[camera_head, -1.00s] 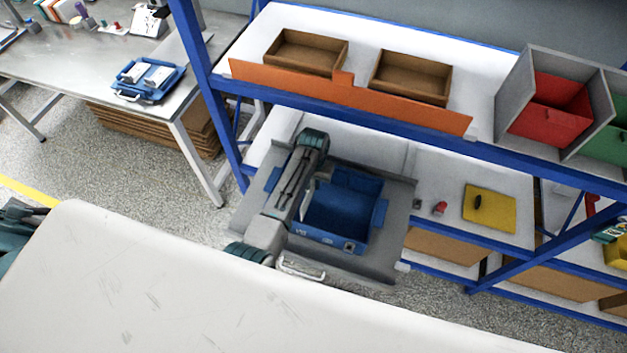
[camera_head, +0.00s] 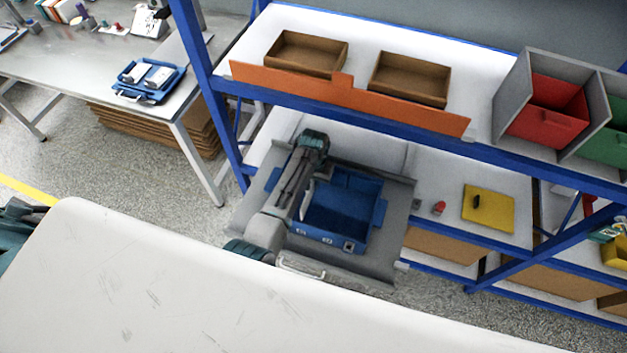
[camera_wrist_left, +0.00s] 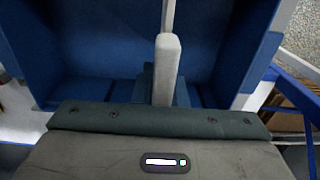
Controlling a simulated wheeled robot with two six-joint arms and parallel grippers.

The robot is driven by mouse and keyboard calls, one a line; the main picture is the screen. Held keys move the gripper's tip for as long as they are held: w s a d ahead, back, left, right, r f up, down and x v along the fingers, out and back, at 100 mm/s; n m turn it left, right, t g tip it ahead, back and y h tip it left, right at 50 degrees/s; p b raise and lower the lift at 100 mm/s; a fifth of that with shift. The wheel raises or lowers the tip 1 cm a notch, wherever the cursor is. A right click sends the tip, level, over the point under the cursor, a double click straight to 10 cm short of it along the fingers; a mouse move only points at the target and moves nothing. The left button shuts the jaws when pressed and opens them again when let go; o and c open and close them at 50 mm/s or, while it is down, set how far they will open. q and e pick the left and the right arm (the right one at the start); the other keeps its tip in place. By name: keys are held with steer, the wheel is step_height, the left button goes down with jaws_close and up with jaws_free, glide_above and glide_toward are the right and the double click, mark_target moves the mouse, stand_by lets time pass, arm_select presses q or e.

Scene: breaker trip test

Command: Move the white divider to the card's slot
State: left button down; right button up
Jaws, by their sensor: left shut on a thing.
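A blue open bin (camera_head: 341,221) sits on a grey tray on the lower shelf. A small card with a dark mark (camera_head: 349,246) is on its front wall, right of other small white labels. The white divider (camera_head: 306,199) shows as a thin pale sliver at the bin's left side, mostly hidden by my arm. In the left wrist view its thin pale edge (camera_wrist_left: 168,14) stands at the finger end, inside the blue bin walls (camera_wrist_left: 90,40). My left gripper (camera_wrist_left: 167,70) is shut on the divider. Its fingertips are hidden in the head view. My right gripper is out of view.
The grey tray (camera_head: 385,228) has bare room right of the bin. A blue rack beam (camera_head: 350,121) and orange lip (camera_head: 300,90) run above and behind it. A yellow plate (camera_head: 488,208) and a red item (camera_head: 439,207) lie on the shelf to the right.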

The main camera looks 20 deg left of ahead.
mark_target(313, 190)
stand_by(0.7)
arm_select(q)
steer(key=shift+p, duration=0.3)
steer(key=shift+f+b, duration=0.75)
steer(key=shift+f, duration=0.45)
steer(key=shift+f+b, duration=0.8)
steer(key=shift+f, duration=0.45)
steer(key=shift+f+b, duration=0.9)
steer(key=shift+f, duration=0.45)
steer(key=shift+f+b, duration=0.8)
steer(key=shift+f, duration=0.45)
steer(key=c, duration=1.4)
jaws_free()
